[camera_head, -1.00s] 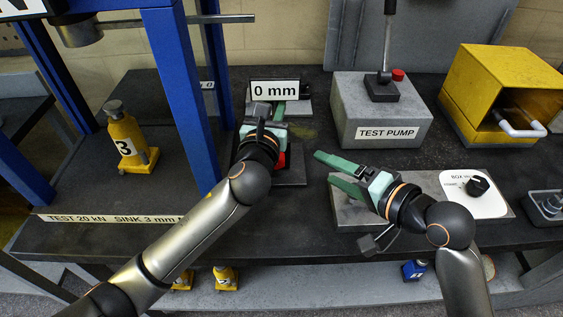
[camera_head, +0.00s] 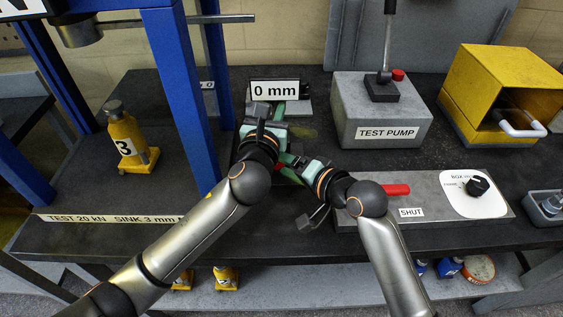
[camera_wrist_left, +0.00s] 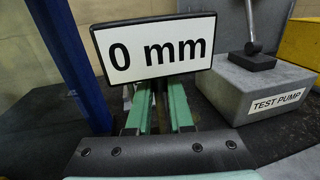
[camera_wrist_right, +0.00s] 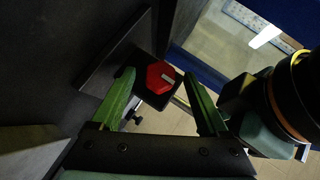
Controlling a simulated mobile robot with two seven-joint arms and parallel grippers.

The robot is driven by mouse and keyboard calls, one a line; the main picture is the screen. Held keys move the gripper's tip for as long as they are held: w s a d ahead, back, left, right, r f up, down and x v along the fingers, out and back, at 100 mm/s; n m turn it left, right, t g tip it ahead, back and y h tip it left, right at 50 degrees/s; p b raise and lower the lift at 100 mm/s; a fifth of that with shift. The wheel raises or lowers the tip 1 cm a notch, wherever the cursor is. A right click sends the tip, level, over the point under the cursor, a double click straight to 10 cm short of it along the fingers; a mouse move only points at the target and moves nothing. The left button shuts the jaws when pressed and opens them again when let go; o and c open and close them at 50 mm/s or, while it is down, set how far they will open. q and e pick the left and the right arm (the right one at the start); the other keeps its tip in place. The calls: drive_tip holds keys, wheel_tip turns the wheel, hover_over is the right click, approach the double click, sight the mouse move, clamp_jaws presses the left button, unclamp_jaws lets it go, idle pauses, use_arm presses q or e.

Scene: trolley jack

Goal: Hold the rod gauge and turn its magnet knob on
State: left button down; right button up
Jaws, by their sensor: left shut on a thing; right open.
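My left gripper (camera_head: 278,110) is shut on the rod gauge, whose dark rod (camera_wrist_left: 158,108) shows between the green fingers in the left wrist view. A white plate reading "0 mm" (camera_head: 274,91) stands just beyond the fingers. The red magnet knob (camera_wrist_right: 160,77), with a pale mark on its face, shows in the right wrist view on a dark block. My right gripper (camera_wrist_right: 158,82) is open, with one green finger on each side of the knob in that view; contact cannot be told.
A blue frame post (camera_head: 182,90) stands close left of my left gripper. The grey test pump (camera_head: 382,118) and a yellow housing (camera_head: 490,85) stand at the back right. A grey panel (camera_head: 430,190) with a red handle (camera_head: 396,190) and black dial (camera_head: 477,185) lies right of my right arm.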

drive_tip(key=shift+w+a, duration=0.15)
drive_tip(key=shift+f, duration=0.1)
clamp_jaws()
idle(0.5)
